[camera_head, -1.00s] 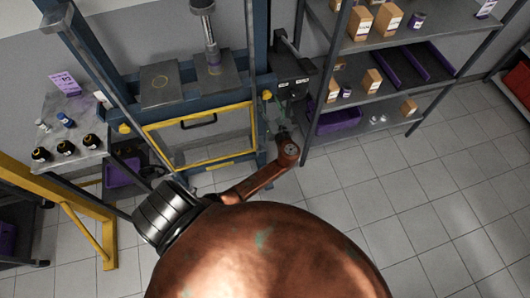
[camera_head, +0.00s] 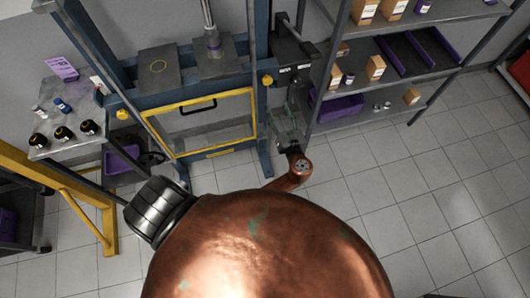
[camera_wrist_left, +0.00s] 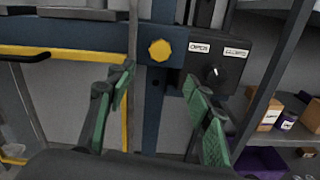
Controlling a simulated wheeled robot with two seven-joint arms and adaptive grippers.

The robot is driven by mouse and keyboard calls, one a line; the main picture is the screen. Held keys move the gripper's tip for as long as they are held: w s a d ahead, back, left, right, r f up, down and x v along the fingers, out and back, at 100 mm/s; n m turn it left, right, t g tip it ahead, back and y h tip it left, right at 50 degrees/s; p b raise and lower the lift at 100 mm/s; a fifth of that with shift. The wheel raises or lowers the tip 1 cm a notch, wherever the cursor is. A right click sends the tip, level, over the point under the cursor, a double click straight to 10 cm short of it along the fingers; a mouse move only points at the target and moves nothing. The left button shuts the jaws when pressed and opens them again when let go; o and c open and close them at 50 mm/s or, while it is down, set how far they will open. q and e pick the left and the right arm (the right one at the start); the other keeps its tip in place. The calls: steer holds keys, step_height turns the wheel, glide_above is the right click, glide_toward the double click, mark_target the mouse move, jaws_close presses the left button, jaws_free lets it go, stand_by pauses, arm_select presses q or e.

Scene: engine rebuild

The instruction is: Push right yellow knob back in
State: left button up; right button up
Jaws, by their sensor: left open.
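The right yellow knob (camera_head: 267,80) sits on the right end of the blue frame, at the upper right corner of the yellow-edged guard. In the left wrist view the knob (camera_wrist_left: 160,50) shows face on, ahead of my fingers. My left gripper (camera_head: 288,120) is open and empty, below and a little right of the knob in the head view. In the left wrist view its green-padded fingers (camera_wrist_left: 160,87) stand wide apart, with the knob above the gap between them. No contact with the knob shows. My right gripper is not in view.
A dark control box (camera_wrist_left: 216,68) with a black switch and two labels is right of the knob. A shelf rack (camera_head: 400,92) with boxes and purple bins stands to the right. A second yellow knob (camera_head: 122,114) is at the left. Floor in front is clear.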

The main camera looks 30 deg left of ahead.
arm_select(q)
steer(key=s+a+f+n+g+h+b, duration=0.1)
steer(key=s+f+n+g+h, duration=0.1)
steer(key=f, duration=1.3)
steer(key=s+a+f+n+g+h+b, duration=0.1)
steer(key=s+a+f+n+g+h, duration=0.1)
steer(key=f, duration=1.4)
steer(key=shift+s+f+h+b, duration=0.25)
steer(key=shift+s+h+b, duration=0.1)
steer(key=shift+s+h, duration=0.45)
steer(key=shift+w, duration=0.15)
steer(key=s+f+n+g+h, duration=0.5)
steer(key=s+f+n, duration=0.3)
steer(key=s+f, duration=1.3)
steer(key=s+f+n+h, duration=0.1)
steer(key=s+f+n, duration=0.2)
steer(key=s+n, duration=0.2)
steer(key=s+f+n+g+h, duration=0.1)
steer(key=s+f+n, duration=0.3)
steer(key=s, duration=0.8)
steer(key=s+f+n+g, duration=0.1)
steer(key=s+f+n, duration=0.3)
steer(key=s, duration=0.5)
steer(key=shift+s+a+n+h, duration=0.3)
steer(key=shift+n+h, duration=0.1)
steer(key=shift+n, duration=0.4)
